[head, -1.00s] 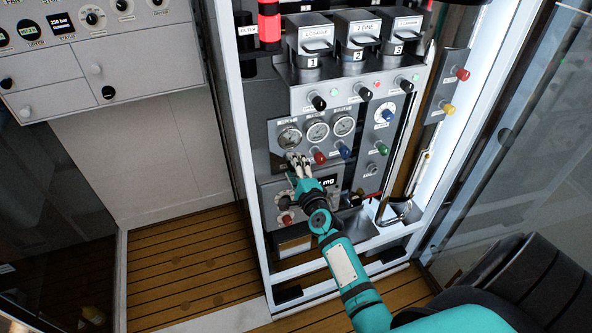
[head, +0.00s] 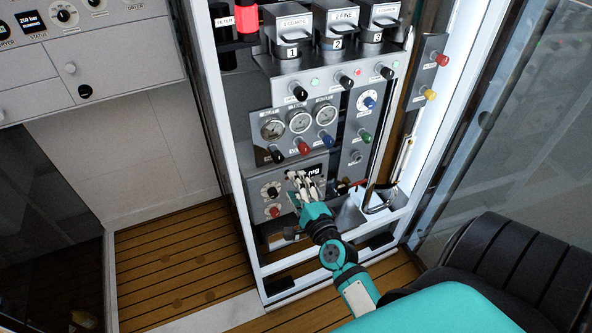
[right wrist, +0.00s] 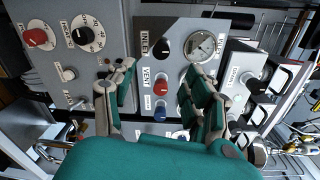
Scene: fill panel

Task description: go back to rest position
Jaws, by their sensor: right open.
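My right gripper (head: 303,181) is in front of the lower part of the fill panel (head: 240,141), near the module with a small dark display (head: 313,170). Its fingers are spread and hold nothing. In the right wrist view the open fingers (right wrist: 160,100) stand apart, with a black knob (right wrist: 162,50), a red knob (right wrist: 161,87) and a blue knob (right wrist: 160,114) visible between and beyond them. My left gripper is not in view.
Three numbered black filter housings (head: 338,27) stand at the panel's top. A grey cabinet (head: 95,75) is at the left. Wooden slatted floor (head: 180,270) lies open below it.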

